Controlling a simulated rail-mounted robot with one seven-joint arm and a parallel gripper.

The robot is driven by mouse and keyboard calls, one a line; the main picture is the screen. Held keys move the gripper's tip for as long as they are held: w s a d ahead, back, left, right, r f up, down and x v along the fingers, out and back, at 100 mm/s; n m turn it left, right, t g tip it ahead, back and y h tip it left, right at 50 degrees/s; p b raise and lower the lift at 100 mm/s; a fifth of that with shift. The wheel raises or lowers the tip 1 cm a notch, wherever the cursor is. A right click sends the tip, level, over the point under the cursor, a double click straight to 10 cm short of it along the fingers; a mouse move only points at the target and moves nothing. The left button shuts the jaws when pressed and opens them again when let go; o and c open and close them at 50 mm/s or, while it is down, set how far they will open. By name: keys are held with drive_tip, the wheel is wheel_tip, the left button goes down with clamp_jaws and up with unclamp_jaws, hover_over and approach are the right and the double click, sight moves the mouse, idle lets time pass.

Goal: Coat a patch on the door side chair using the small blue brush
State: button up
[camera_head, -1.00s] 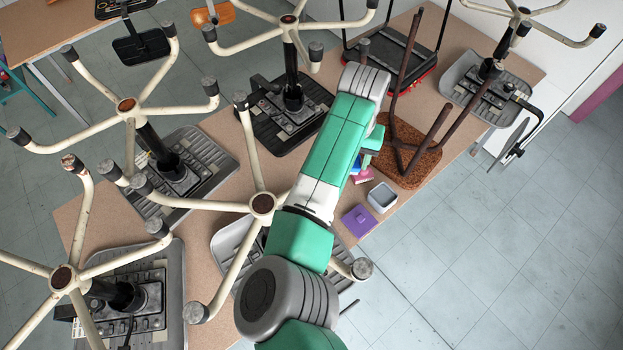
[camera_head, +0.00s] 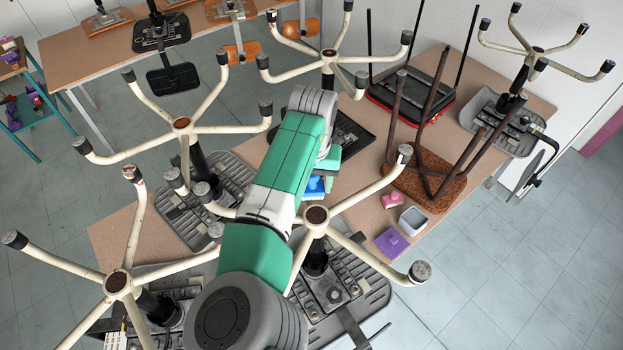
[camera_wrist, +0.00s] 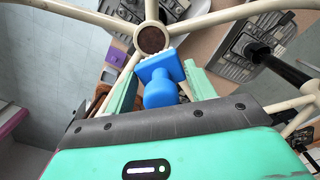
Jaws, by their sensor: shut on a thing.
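My gripper (camera_wrist: 160,82) is shut on a small blue brush (camera_wrist: 160,95) with a rounded handle, a square block and pale bristles. The brush also shows in the head view (camera_head: 315,187), partly hidden by my arm, above the table. In the wrist view it overlaps the hub of a cream five-legged chair base (camera_wrist: 152,39); I cannot tell whether they touch. Upturned chairs stand on the table. The farthest right one (camera_head: 538,50), by the white wall, has cream legs and a grey seat (camera_head: 482,118). I cannot tell for certain which is the door side chair.
A pink brush-like item (camera_head: 391,200), a grey square container (camera_head: 412,220) and a purple block (camera_head: 391,244) lie near the table's (camera_head: 455,212) right edge. A brown four-legged chair (camera_head: 428,188) stands behind them. Cream legs (camera_head: 370,188) spread close around my arm.

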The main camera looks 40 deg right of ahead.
wheel_tip(320, 180, down, 7)
drive_tip(key=b, duration=0.5)
drive_tip(key=shift+r, duration=0.1)
drive_tip(key=shift+s+r+p, duration=0.2)
drive_tip(key=shift+p, duration=0.1)
drive_tip(key=shift+c, duration=0.5)
drive_tip(key=shift+s+a+f+p, duration=0.15)
drive_tip(key=shift+s+p, duration=0.25)
drive_tip(key=shift+s, duration=0.35)
drive_tip(key=shift+s+f+p, duration=0.1)
drive_tip(key=shift+s+p, duration=0.25)
drive_tip(key=shift+s, duration=0.4)
drive_tip(key=shift+s+f, duration=0.2)
drive_tip(key=shift+s, duration=0.05)
drive_tip(key=shift+w+f+b, duration=0.1)
drive_tip(key=shift+w+b, duration=0.15)
drive_tip(key=shift+b, duration=0.3)
drive_tip(key=shift+w+b, duration=0.9)
drive_tip(key=shift+w, duration=0.9)
wheel_tip(320, 180, up, 9)
drive_tip(key=p, duration=0.7)
drive_tip(key=shift+f, duration=0.2)
